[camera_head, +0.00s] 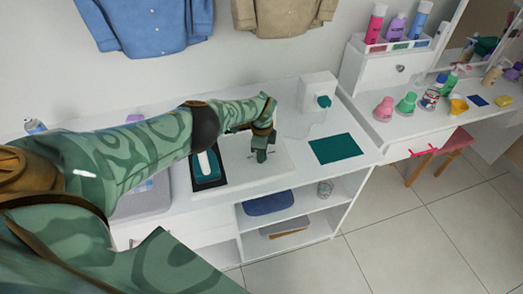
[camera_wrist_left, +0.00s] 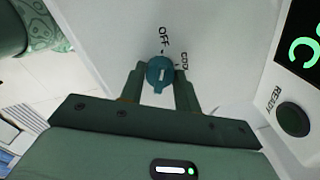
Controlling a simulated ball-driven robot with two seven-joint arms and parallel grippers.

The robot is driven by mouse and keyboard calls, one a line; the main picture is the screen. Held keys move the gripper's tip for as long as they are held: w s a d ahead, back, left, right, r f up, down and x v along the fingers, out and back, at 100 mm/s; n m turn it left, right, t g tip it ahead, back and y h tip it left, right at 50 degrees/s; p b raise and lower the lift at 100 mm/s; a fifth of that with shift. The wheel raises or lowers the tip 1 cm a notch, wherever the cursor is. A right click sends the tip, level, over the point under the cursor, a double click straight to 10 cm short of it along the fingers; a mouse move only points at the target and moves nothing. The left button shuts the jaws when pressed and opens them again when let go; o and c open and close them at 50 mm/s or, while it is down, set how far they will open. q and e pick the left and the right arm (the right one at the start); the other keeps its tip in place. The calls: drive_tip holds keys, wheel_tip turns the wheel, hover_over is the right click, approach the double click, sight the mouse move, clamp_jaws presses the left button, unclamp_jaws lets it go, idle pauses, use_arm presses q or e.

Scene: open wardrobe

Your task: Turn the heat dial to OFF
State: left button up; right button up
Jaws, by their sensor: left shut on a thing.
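The heat dial (camera_wrist_left: 159,70) is a round teal knob with a pale pointer mark, on a white panel (camera_wrist_left: 110,30) lettered OFF and COOL. In the left wrist view my left gripper (camera_wrist_left: 160,82) has one finger on each side of the dial and is shut on it. I cannot tell for sure which label the pointer lines up with. In the head view my left gripper (camera_head: 261,153) reaches down over the white unit on the counter and hides the dial. My right gripper is not in view.
A black display with green characters (camera_wrist_left: 302,48) and a dark round button (camera_wrist_left: 293,119) marked READY sit right of the dial. On the counter are a teal mat (camera_head: 336,148) and a white box (camera_head: 318,90). A teal-and-white thing on a dark pad (camera_head: 207,166) lies left of the gripper.

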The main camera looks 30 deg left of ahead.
use_arm(q)
drive_tip(key=shift+r+n, duration=0.1)
drive_tip(key=shift+n, duration=0.5)
drive_tip(key=o, duration=1)
wheel_tip(320, 180, up, 16)
drive_tip(key=p, duration=1.2)
drive_tip(key=shift+r+p, duration=0.1)
drive_tip(key=shift+p, duration=0.2)
